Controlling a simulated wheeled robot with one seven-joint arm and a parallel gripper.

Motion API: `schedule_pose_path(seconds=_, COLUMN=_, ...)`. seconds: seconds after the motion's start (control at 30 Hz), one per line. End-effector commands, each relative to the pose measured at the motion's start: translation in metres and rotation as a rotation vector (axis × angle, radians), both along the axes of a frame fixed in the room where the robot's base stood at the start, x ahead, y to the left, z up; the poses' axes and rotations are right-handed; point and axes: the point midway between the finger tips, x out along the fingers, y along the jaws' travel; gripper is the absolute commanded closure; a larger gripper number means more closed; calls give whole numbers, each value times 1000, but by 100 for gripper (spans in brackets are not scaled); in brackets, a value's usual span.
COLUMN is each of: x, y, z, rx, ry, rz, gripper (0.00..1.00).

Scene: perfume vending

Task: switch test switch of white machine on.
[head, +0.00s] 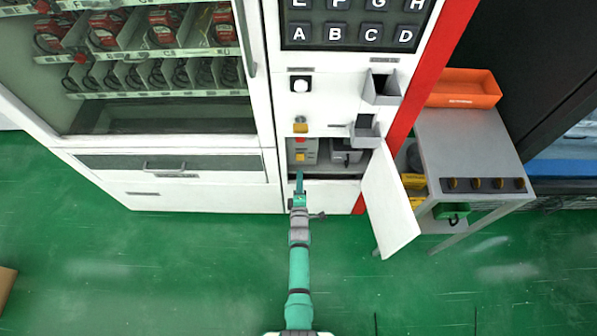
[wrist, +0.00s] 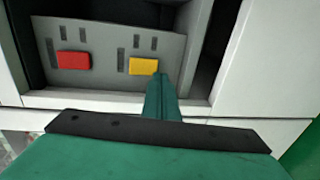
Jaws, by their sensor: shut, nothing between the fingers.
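The white machine (head: 330,190) has a low compartment standing open. Inside is a grey panel (head: 311,145) with a red switch (head: 299,142) and a yellow switch (head: 300,158). In the wrist view the red switch (wrist: 74,61) is on the left of the panel (wrist: 108,75) and the yellow switch (wrist: 144,66) on the right. No readable label shows which one is the test switch. My green gripper (head: 299,175) is shut and empty, in front of the compartment. In the wrist view its tips (wrist: 161,82) are just below and right of the yellow switch; contact cannot be told.
The compartment's white door (head: 389,205) hangs open to the right of my gripper. A grey table (head: 465,140) with an orange tray (head: 463,88) stands further right. The compartment's lower edge (wrist: 110,101) runs under the panel. The green floor in front is clear.

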Motion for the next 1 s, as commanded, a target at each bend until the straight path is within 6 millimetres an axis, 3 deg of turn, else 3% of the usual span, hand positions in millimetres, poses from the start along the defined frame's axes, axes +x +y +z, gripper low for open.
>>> schedule_pose_path(seconds=0.3, x=-62, y=0, z=-8, rx=0, ry=0, rz=-1, gripper=100)
schedule_pose_path(seconds=0.5, x=-87, y=2, z=-11, rx=-1, ry=1, rz=2, gripper=100)
schedule_pose_path(seconds=1.0, x=-96, y=3, z=-11, rx=-1, ry=-1, rz=3, gripper=100)
